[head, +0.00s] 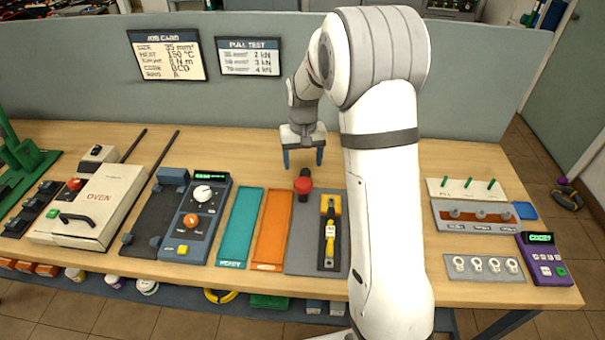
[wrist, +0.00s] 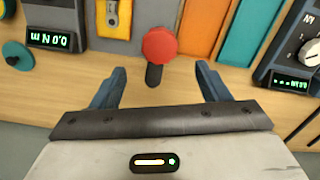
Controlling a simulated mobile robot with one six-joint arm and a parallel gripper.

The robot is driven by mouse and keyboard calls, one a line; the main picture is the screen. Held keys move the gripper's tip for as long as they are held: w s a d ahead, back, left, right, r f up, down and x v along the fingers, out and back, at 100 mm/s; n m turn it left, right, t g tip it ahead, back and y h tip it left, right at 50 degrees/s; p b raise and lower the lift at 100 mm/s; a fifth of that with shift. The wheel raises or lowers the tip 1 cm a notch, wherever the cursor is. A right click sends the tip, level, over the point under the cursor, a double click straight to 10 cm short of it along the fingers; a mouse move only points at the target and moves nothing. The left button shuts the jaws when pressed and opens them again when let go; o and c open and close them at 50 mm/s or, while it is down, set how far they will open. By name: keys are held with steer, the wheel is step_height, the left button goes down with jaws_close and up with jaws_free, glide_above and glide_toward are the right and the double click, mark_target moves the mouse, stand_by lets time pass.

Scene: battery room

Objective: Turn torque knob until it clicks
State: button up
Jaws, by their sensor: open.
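My gripper (head: 303,158) is open and empty above the back of the bench, its two blue fingers apart. In the wrist view, the gripper (wrist: 158,82) shows a red knob (wrist: 160,45) with a dark stem just ahead, appearing between the fingertips; I cannot tell whether they touch. The red knob (head: 303,184) also shows in the head view. A teal knob (wrist: 18,55) sits at the wrist view's left, beside a display (wrist: 48,39) reading 0.0 N m. Neither shows in the head view. I cannot tell which is the torque knob.
A yellow tool (head: 330,230) lies on a grey plate (head: 303,245). Orange (head: 272,225) and teal (head: 240,225) strips lie left of it, then a blue unit (head: 192,220) with white and orange knobs.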

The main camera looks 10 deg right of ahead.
mark_target(303, 182)
step_height(303, 182, down, 8)
steer(key=shift+r+p, duration=0.2)
steer(key=shift+p, duration=0.55)
steer(key=shift+c, duration=0.6)
steer(key=c, duration=1.3)
steer(key=shift+o, duration=0.2)
steer(key=shift+d, duration=0.1)
